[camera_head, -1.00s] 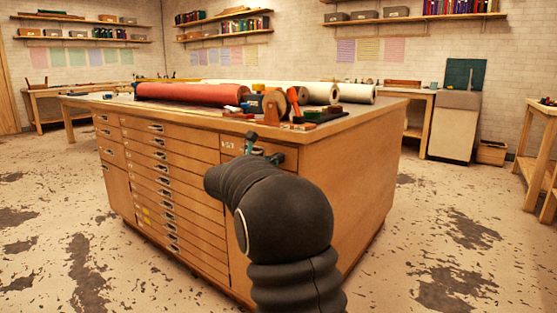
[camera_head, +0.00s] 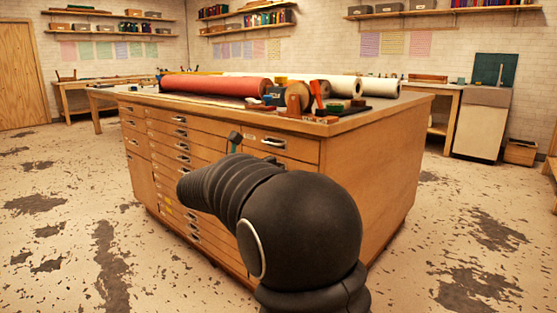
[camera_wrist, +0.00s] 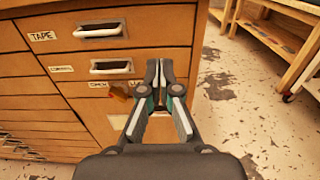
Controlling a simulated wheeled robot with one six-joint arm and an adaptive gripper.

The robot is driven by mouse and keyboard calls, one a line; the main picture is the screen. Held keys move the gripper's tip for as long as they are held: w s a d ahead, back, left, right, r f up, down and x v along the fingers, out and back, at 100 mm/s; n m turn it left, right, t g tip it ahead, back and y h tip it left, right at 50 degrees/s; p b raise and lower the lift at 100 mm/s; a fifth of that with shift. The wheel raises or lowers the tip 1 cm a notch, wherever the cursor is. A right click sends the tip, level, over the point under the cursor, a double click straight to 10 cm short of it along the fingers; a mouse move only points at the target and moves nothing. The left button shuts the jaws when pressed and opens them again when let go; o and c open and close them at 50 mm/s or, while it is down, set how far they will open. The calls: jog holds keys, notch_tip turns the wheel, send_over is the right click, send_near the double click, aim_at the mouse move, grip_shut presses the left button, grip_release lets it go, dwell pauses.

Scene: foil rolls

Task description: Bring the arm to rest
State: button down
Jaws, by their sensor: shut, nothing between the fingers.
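My gripper (camera_wrist: 160,75) shows in the wrist view with its fingers together and nothing between them. It points at the front of the wooden drawer cabinet (camera_wrist: 50,85), near its right corner. A drawer labelled TAPE is at the upper left there, and an orange-brown thing that I cannot make out is just left of the fingers. In the head view my black arm is bent in front of the cabinet (camera_head: 385,165) and hides part of its drawers. A small part of my gripper (camera_head: 235,138) shows above the arm; its fingertips are not clear there.
A red roll (camera_head: 215,86), several white rolls and small tools lie on the cabinet top. A workbench (camera_wrist: 265,30) with a caster stands right of the cabinet in the wrist view. The worn floor (camera_head: 60,230) left of the cabinet is clear. A wooden box (camera_head: 520,152) stands at the right.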

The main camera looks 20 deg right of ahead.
jog(key=s+a+f+m+g+y, duration=0.2)
jog(key=s+f+m+y, duration=0.2)
jog(key=s+f+m, duration=0.4)
jog(key=s+a+f+m+g+y, duration=0.2)
jog(key=s+a+f+m+y, duration=0.15)
jog(key=s+f, duration=0.4)
jog(key=s+a+m+t+y, duration=0.1)
jog(key=s+a+m+y, duration=0.3)
jog(key=s, duration=0.6)
jog(key=s+a+m+t+y+p, duration=0.1)
jog(key=s+a+m+y, duration=0.3)
jog(key=s+m, duration=0.3)
jog(key=s+y, duration=0.1)
jog(key=s, duration=0.3)
jog(key=shift+a+f, duration=0.2)
jog(key=shift+a, duration=0.15)
